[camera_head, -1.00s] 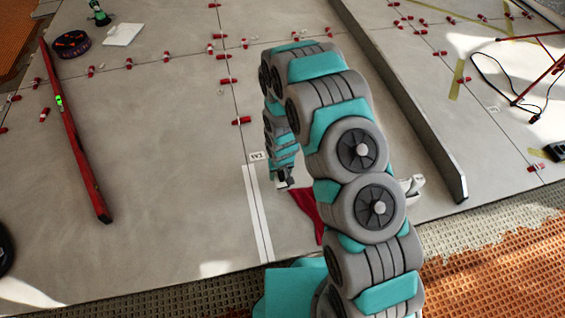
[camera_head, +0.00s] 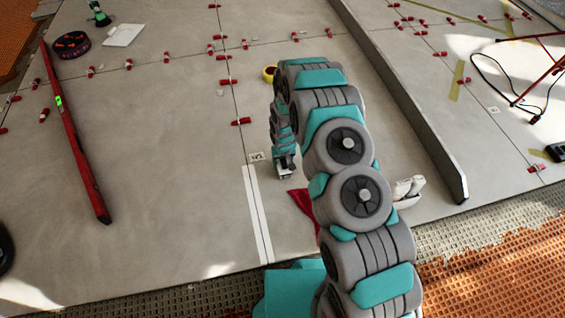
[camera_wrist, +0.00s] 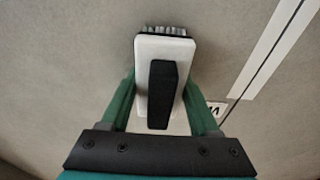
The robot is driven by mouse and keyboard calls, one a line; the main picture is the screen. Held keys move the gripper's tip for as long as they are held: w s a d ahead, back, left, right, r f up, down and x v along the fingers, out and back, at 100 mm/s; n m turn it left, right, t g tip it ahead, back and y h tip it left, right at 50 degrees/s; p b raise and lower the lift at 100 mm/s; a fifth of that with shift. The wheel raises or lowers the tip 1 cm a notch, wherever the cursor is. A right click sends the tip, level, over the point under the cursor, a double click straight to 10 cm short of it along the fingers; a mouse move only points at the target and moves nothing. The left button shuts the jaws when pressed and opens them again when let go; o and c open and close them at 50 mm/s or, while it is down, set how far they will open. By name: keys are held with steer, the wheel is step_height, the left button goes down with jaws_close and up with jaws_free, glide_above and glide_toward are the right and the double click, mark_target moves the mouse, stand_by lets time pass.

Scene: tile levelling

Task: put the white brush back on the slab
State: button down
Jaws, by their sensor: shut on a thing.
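The white brush (camera_wrist: 178,52) has a black grip on top and bristles at its far end. It sits between the green fingers of my gripper (camera_wrist: 160,105), which is shut on it. In the head view my gripper (camera_head: 284,170) is low over the grey slab (camera_head: 170,170), just right of a small white label. The brush is mostly hidden there by the gripper and arm. I cannot tell whether the brush touches the slab.
A long red level (camera_head: 75,140) lies at left. White strips (camera_head: 257,215) lie just left of my gripper. A red cloth (camera_head: 303,200) and a white object (camera_head: 408,188) are to the right. A long grey bar (camera_head: 400,95) stands beyond. Red clips line the joints.

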mark_target(283, 160)
steer(key=shift+c, duration=0.6)
jaws_free()
steer(key=r, duration=0.3)
steer(key=s+r, duration=0.1)
steer(key=r, duration=0.6)
steer(key=shift+s+d+r, duration=0.15)
steer(key=shift+r, duration=0.25)
steer(key=shift+s+r, duration=0.15)
steer(key=shift+r, duration=0.45)
